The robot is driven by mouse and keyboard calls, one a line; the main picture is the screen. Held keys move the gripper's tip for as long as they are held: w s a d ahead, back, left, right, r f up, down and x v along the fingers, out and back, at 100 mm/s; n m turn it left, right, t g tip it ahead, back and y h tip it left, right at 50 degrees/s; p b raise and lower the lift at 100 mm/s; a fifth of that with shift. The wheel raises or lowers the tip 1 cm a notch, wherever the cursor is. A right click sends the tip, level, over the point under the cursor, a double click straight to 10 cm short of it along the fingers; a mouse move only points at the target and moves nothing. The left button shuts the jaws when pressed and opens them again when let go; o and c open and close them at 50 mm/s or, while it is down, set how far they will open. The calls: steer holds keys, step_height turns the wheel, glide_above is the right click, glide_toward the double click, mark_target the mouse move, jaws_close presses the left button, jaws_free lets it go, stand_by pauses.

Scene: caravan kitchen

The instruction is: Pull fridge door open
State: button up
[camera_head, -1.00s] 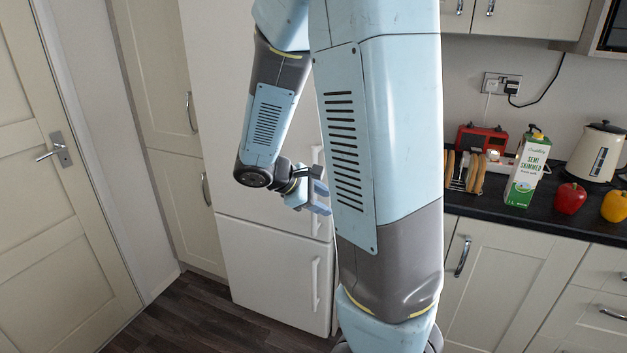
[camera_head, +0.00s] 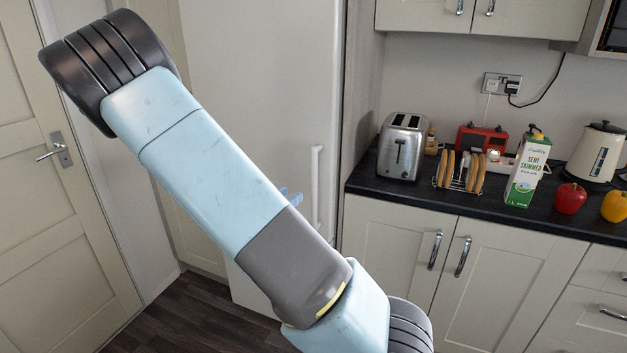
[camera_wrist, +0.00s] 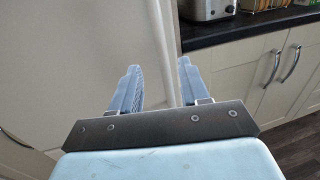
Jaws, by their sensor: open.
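The tall white fridge (camera_head: 262,75) stands behind my arm in the head view, and its upper door looks shut. A long white vertical handle (camera_head: 316,185) is on that door near its right edge. My gripper (camera_head: 291,197) shows only as a bit of blue finger, just left of the handle; my arm hides the rest. In the wrist view, my gripper (camera_wrist: 158,68) is open, its two blue fingers pointing toward the fridge door (camera_wrist: 70,60). The white handle (camera_wrist: 163,45) runs upright beyond and between the fingertips; contact cannot be told. The lower door is mostly hidden.
A dark counter (camera_head: 420,190) with a toaster (camera_head: 401,146), toast rack (camera_head: 460,171) and milk carton (camera_head: 527,170) lies right of the fridge, above cream cupboards (camera_head: 395,240). A cream door (camera_head: 60,220) is at the left. Dark floor shows at lower left.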

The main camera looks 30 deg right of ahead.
mark_target(312, 179)
steer(key=x, duration=1.3)
steer(key=shift+w+d, duration=0.15)
steer(key=shift+d, duration=0.2)
jaws_close()
steer(key=shift+a, duration=0.25)
